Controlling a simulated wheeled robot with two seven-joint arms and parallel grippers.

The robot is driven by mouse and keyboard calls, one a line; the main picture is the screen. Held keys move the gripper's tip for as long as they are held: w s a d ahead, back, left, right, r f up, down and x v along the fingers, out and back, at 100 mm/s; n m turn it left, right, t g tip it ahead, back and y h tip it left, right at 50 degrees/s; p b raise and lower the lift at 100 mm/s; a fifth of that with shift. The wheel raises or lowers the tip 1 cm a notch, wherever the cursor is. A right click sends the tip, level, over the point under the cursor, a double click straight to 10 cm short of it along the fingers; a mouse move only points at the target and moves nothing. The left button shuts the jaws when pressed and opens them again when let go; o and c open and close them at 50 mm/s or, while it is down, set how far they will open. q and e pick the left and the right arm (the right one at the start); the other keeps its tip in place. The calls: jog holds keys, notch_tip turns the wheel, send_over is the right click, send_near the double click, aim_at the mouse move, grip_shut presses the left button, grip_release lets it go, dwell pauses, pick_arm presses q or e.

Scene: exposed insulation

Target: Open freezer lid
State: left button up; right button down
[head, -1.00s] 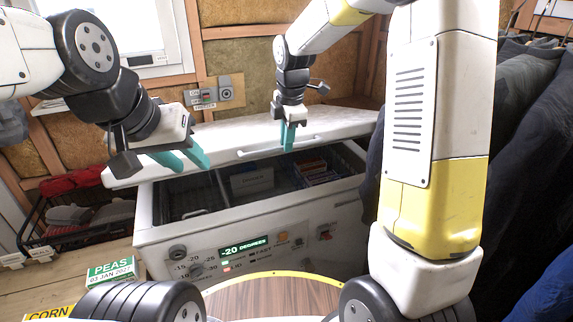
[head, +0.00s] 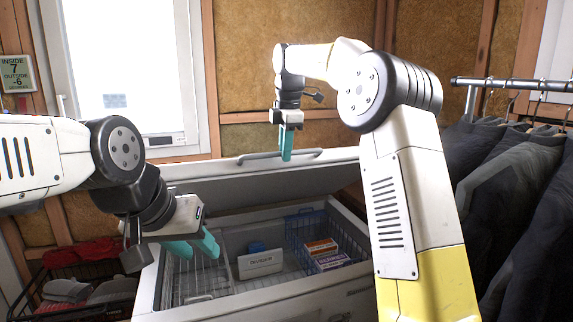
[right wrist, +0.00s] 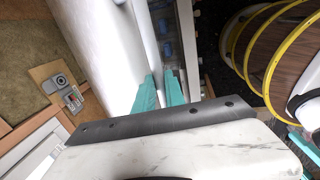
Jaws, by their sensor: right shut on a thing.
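The white freezer lid (head: 262,182) is partly raised and tilted up at its front edge above the chest freezer (head: 150,300). Its grey handle (head: 255,156) runs along that edge. My right gripper (head: 286,157) is shut on the handle near its middle. In the right wrist view, the teal fingers (right wrist: 160,92) sit on either side of the handle bar (right wrist: 147,35). My left gripper (head: 195,248) hangs over the left part of the freezer opening, its teal fingers apart and empty. It partly hides the wire basket inside.
Inside the freezer are a white divider box (head: 260,264), a blue wire basket (head: 306,228) and small cartons (head: 326,256). Dark jackets (head: 525,190) hang close on the right. A black wire crate (head: 85,285) stands left of the freezer. A window is behind.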

jog(key=shift+w+a+r, duration=0.2)
jog(key=shift+w+r, duration=0.1)
jog(key=shift+w, duration=0.25)
jog(key=c, duration=1.4)
grip_release()
jog(key=shift+w+f, duration=0.1)
jog(key=shift+w, duration=0.1)
jog(key=shift+s+d+r, duration=0.1)
jog(key=shift+s+r, duration=0.2)
jog(key=shift+r, duration=1)
jog(key=shift+s+d+r, duration=0.1)
jog(key=shift+s+r, duration=0.15)
jog(key=shift+r, duration=1.1)
jog(key=shift+s+d+r, duration=0.1)
jog(key=shift+s+r, duration=0.2)
jog(key=shift+r, duration=1)
